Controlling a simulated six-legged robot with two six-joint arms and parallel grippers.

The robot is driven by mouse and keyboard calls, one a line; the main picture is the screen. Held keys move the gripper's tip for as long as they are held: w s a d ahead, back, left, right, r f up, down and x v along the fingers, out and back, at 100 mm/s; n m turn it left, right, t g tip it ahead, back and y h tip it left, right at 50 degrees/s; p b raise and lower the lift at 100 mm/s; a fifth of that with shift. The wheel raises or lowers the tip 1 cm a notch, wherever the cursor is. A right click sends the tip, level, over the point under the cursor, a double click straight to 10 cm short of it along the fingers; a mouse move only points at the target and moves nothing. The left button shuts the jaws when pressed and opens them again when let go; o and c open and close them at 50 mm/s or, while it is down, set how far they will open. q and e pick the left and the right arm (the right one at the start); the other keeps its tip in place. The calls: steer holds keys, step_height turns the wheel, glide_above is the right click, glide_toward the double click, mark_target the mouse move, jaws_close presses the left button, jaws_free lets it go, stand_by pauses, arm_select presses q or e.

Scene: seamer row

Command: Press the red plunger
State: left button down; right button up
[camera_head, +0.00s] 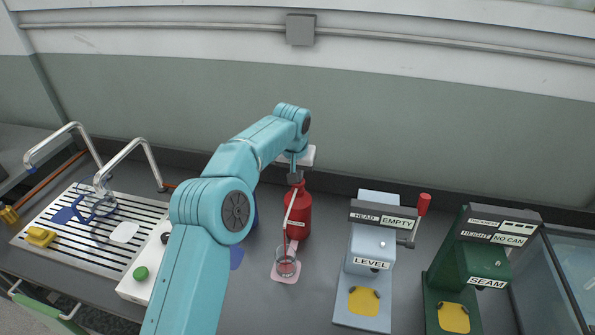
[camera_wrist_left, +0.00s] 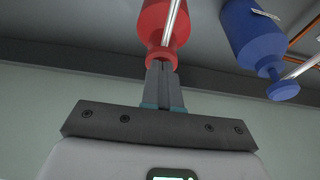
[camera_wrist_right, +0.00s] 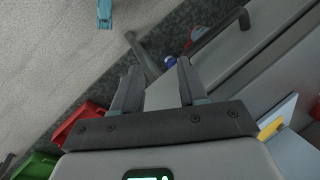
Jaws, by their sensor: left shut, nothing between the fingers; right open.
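The red bottle (camera_head: 298,215) stands upright on the counter, with a thin pale spout tube running down its front. A clear glass (camera_head: 286,264) sits on a pink mat (camera_head: 281,280) below the spout. My left gripper (camera_head: 296,180) is shut and empty, pointing down just over the bottle's top. In the left wrist view, the shut fingertips (camera_wrist_left: 162,66) meet the outline of the red plunger (camera_wrist_left: 160,53); whether they touch cannot be told. My right gripper (camera_wrist_right: 157,75) is open and empty in the right wrist view, away from the bottle.
A blue bottle (camera_wrist_left: 252,32) stands beside the red one, mostly hidden by my arm in the head view. The grey LEVEL machine (camera_head: 371,250) and green SEAM machine (camera_head: 484,260) stand to the right. A slatted drain board (camera_head: 60,258) with taps lies left.

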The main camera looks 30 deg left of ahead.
mark_target(295, 193)
arm_select(q)
steer(key=shift+f, duration=0.65)
steer(key=shift+s, duration=0.1)
arm_select(e)
steer(key=shift+f, duration=0.25)
arm_select(q)
steer(key=shift+r, duration=0.15)
arm_select(e)
steer(key=shift+s+r, duration=0.1)
arm_select(q)
step_height(295, 193, up, 4)
steer(key=p, duration=0.2)
steer(key=shift+r+p, duration=0.1)
steer(key=shift+p, duration=0.2)
steer(key=b+v, duration=0.1)
steer(key=v, duration=0.9)
arm_select(e)
steer(key=shift+w+d+r, duration=0.25)
steer(key=shift+w+r, duration=0.35)
steer(key=shift+r, duration=0.1)
